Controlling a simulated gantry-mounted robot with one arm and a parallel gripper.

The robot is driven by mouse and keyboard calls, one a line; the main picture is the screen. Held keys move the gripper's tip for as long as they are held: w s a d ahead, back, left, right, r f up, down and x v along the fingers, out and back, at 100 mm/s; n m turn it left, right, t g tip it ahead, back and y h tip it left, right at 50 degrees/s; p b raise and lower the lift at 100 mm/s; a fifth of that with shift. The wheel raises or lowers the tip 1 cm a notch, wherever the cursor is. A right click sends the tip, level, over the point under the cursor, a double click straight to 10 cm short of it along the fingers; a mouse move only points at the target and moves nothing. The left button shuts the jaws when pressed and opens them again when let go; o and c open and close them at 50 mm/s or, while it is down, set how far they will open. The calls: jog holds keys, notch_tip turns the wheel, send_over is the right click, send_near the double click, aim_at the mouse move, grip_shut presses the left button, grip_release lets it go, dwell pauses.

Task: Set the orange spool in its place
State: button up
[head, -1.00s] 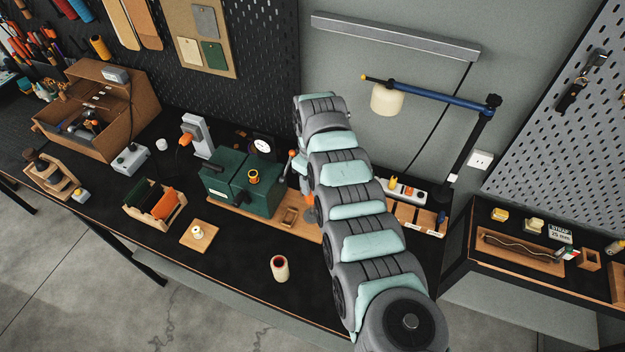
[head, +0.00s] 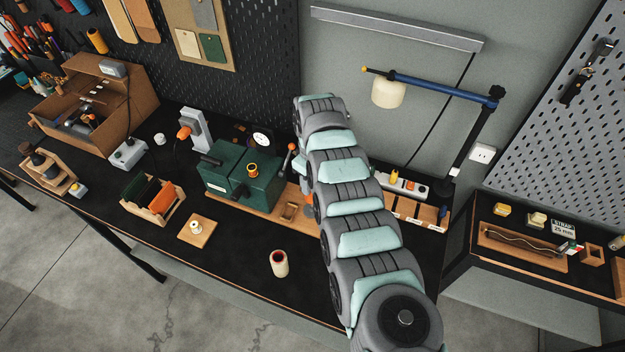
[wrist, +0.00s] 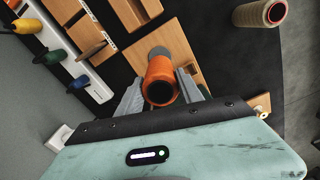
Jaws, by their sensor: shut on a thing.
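The orange spool (wrist: 158,70) is between the two grey fingers of my gripper (wrist: 160,88) in the wrist view. The gripper is shut on it. I look at its dark open end, and its far end is near a grey-green disc (wrist: 159,52) on a wooden board (wrist: 180,38). I cannot tell whether the spool touches the disc. In the head view my arm hides the gripper and most of that spot.
A cream spool (head: 279,264) stands on the black bench, also seen in the wrist view (wrist: 260,12). A white strip with coloured pegs (wrist: 62,40) and wooden trays (wrist: 135,12) lie close by.

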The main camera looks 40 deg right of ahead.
jog(key=shift+f+b, duration=2.7)
jog(key=shift+f, duration=0.9)
jog(key=o, duration=1.5)
jog(key=shift+c, duration=0.2)
jog(key=shift+d+r, duration=0.1)
jog(key=shift+r, duration=0.45)
notch_tip(320, 180, up, 10)
jog(key=shift+f, duration=0.15)
